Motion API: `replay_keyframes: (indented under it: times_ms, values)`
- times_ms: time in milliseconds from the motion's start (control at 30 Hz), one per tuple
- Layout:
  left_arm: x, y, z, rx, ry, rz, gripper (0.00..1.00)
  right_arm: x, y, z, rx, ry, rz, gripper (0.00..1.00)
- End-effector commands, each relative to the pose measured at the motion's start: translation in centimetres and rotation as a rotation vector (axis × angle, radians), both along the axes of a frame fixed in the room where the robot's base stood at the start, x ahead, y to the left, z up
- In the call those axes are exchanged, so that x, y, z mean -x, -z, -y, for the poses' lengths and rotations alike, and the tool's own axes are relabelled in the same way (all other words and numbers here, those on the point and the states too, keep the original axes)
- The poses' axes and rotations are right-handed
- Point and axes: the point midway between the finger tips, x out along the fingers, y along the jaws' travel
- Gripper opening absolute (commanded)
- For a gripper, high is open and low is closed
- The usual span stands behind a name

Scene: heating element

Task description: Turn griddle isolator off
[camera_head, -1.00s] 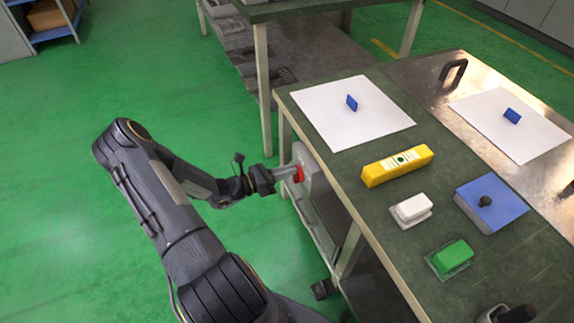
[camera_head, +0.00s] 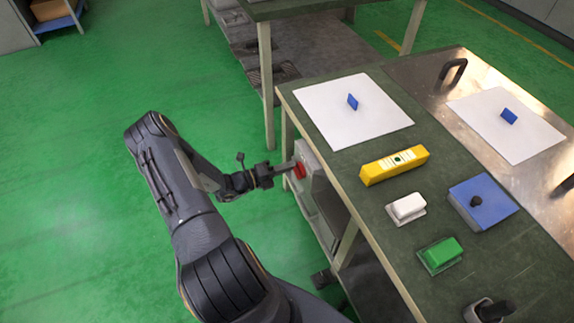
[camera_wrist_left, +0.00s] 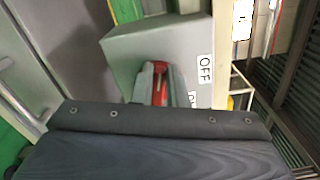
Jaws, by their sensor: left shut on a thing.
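The griddle isolator is a grey box (camera_head: 309,165) on the left side of the green-topped table. It has a red rotary knob (camera_head: 299,170) on its face. My left gripper (camera_head: 288,170) is shut on the red knob. In the left wrist view the grey box (camera_wrist_left: 125,50) carries an OFF label (camera_wrist_left: 205,69) at its right edge and a second label, partly hidden, below it. The red knob (camera_wrist_left: 159,82) shows between the fingers there, and my wrist housing hides the lower part of the box. My right gripper is not in view.
On the table (camera_head: 360,190) are a yellow block (camera_head: 395,166), a white item (camera_head: 407,207), a green item (camera_head: 440,255), a blue block with a black knob (camera_head: 484,203) and white sheets (camera_head: 350,115). A table leg (camera_head: 345,245) stands near the arm. Green floor lies free to the left.

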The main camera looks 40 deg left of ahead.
Motion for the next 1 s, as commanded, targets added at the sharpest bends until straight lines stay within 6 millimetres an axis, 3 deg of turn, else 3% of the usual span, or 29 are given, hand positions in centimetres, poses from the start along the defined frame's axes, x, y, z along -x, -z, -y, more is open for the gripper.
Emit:
replay_keyframes:
  times_ms: [400, 1000]
  values:
    - [-0.06, 0.62, -0.16, 0.216, -0.002, -0.112, 0.0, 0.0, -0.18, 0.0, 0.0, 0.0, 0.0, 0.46]
    - [-0.05, 0.78, -0.2, 0.267, -0.003, -0.14, 0.0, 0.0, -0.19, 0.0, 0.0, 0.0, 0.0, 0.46]
